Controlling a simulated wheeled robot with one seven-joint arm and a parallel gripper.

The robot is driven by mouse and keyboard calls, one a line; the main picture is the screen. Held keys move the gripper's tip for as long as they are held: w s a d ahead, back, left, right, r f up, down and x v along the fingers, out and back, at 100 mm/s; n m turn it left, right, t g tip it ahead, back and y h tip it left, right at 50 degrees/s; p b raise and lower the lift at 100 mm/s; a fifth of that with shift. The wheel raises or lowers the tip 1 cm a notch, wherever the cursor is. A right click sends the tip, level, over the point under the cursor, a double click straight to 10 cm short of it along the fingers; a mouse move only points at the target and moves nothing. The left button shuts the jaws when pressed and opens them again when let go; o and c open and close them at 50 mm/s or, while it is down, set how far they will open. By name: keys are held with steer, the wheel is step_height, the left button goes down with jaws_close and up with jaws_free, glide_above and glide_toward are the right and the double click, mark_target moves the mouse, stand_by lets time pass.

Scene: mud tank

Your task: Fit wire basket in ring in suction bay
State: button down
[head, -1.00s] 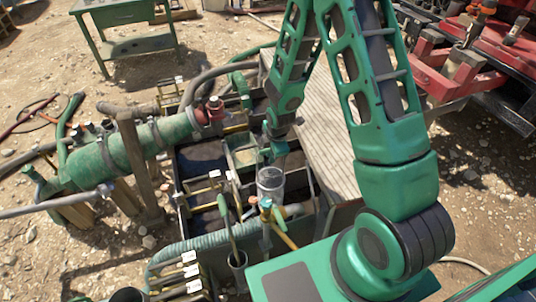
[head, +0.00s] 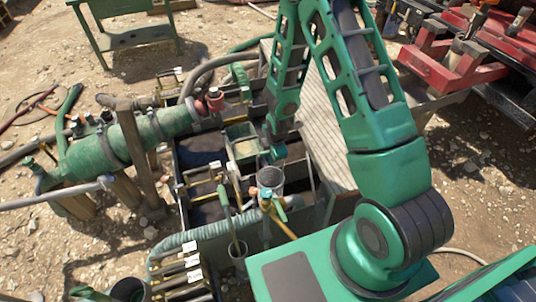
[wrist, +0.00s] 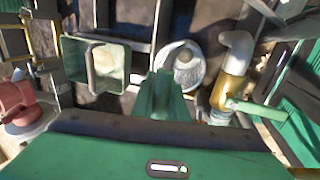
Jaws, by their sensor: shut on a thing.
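The wire basket (head: 270,178) is a grey mesh cylinder with an open top. It stands roughly upright inside the near right part of the mud tank. In the wrist view the basket (wrist: 182,66) shows as a round pale mesh with a grey knob inside it. My gripper (head: 276,152) points down just above the basket. In the wrist view its green fingers (wrist: 163,96) are closed together at the basket's near edge, shut on it. The fingers hide their exact contact. I cannot make out the ring or whether the basket touches it.
A green open bin (head: 243,146) sits behind the basket, left of it in the wrist view. A slatted walkway (head: 322,125) borders the tank's right side. Ribbed hose (head: 190,238) runs in front.

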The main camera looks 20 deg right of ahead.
steer(key=shift+f, duration=6.55)
steer(key=c, duration=1.7)
jaws_free()
steer(key=shift+o, duration=0.2)
steer(key=v, duration=1)
steer(key=shift+r, duration=0.35)
steer(key=shift+s, duration=0.1)
